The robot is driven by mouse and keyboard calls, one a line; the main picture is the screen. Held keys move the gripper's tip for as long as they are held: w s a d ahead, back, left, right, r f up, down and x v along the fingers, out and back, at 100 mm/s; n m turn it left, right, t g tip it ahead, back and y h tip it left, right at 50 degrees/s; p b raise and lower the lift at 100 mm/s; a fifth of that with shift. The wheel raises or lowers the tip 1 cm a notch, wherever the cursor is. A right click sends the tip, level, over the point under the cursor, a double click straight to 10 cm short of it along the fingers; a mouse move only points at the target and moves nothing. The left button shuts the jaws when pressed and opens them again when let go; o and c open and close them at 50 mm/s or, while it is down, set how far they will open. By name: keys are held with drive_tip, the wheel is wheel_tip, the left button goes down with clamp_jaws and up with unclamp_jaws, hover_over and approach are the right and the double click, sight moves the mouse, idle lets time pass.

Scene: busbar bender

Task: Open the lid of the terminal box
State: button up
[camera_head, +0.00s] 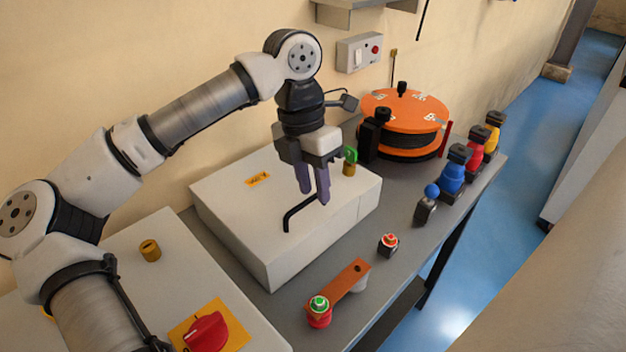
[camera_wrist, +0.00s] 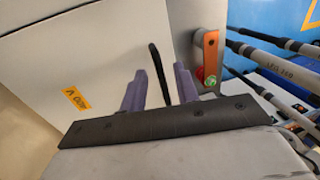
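The terminal box appears to be the pale grey box (camera_head: 235,205) on the bench, with an orange label (camera_head: 257,179) on its flat top. The lid is shut. A bent black handle (camera_head: 290,215) rises from the top near the front. My gripper (camera_head: 314,197) is above the box at the handle's far end, its two purple fingers pointing down. In the wrist view the fingers are apart, and the black handle (camera_wrist: 158,72) shows between them with gaps on both sides. I cannot tell whether the fingertips are level with the handle.
A second pale box with a red rotary switch (camera_head: 205,332) stands at the front left. An orange reel (camera_head: 404,112) and a green-topped brass piece (camera_head: 350,162) are behind. An orange bar (camera_head: 345,281) and red-topped button (camera_head: 388,240) lie right of the box. Coloured insulators (camera_head: 453,174) line the bench edge.

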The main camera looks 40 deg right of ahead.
clamp_jaws()
